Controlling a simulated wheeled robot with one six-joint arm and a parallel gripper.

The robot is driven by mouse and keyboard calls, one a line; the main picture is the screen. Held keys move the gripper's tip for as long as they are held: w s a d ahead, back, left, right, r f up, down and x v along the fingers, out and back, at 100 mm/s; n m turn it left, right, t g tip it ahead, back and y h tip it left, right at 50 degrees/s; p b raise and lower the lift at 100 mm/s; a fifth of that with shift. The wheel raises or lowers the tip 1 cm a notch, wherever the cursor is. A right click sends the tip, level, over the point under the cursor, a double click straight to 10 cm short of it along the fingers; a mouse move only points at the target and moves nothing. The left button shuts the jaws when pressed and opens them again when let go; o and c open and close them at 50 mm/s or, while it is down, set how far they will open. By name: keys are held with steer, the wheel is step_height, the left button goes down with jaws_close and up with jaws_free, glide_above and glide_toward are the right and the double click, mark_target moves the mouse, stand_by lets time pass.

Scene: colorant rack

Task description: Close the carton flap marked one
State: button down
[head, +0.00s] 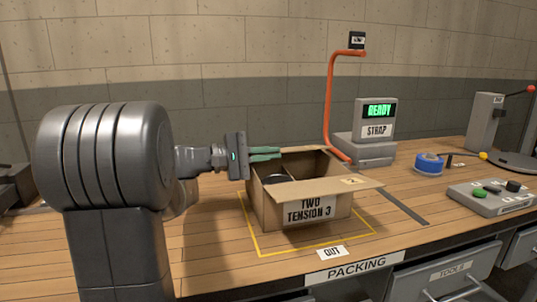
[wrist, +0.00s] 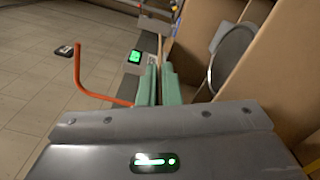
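The open brown carton (head: 265,205) stands on the bench inside a yellow outline, its front label reading "TWO TENSION 3". A flap (head: 360,187) with a small label sticks outward on its right; I cannot read its mark. Another cardboard panel (head: 310,162) stands up at the back. In the wrist view the fingers (wrist: 159,85) are beside the carton's cardboard (wrist: 273,60). I cannot tell if they touch it.
A dark round item (head: 277,179) sits inside the carton. An orange bent post (head: 330,105) and a grey "STRAP" unit (head: 375,135) showing "READY" stand behind. Blue tape (head: 429,163) and a button box (head: 492,197) are to the right. Bench space in front is clear.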

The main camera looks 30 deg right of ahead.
steer(key=shift+f, duration=0.1)
steer(key=c, duration=1.6)
jaws_free()
steer(key=shift+c, duration=0.2)
